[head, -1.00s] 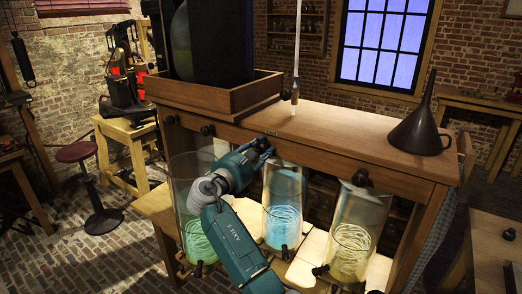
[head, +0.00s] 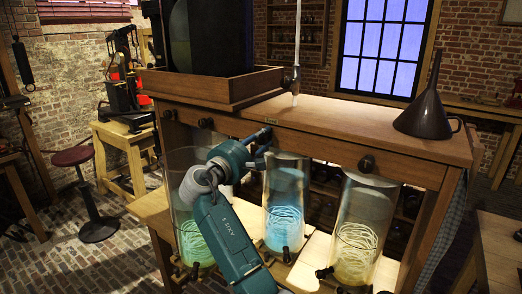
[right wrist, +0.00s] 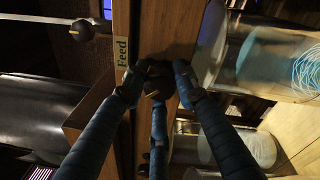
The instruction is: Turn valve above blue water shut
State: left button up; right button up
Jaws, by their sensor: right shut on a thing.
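The blue water stands in a clear glass jar (head: 286,205) in the middle of three jars below the wooden bench. The valve is a dark knob (right wrist: 156,79) on the bench's front edge above it, beside a "Feed" label in the right wrist view. My right gripper (head: 264,143) reaches to the bench front above the blue jar. In the right wrist view its blue fingers (right wrist: 160,80) are closed around the knob, hiding much of it. The blue jar also shows at the right of that view (right wrist: 285,60). The knob's turn angle is hard to tell. My left gripper is not in view.
A green-water jar (head: 190,210) stands left, partly behind my right arm; a yellow-water jar (head: 357,235) stands right, with another dark knob (head: 367,163) above it. A dark funnel (head: 427,115) and a wooden tray (head: 215,95) sit on the bench.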

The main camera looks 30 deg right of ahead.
jog(key=m+b, duration=0.4)
jog(key=f+m+b, duration=0.1)
jog(key=b, duration=0.1)
jog(key=shift+m+g, duration=0.3)
jog(key=shift+m, duration=0.1)
jog(key=shift+r+m+g+h+b, duration=0.15)
jog(key=shift+m+b, duration=0.7)
jog(key=shift+m, duration=0.15)
jog(key=shift+r+m+g+h+b, duration=0.1)
jog(key=shift+m+g+h+b, duration=0.05)
jog(key=shift+m+b, duration=0.8)
jog(key=o, duration=0.8)
jog(key=shift+o, duration=0.4)
jog(key=shift+w+a+r, duration=0.1)
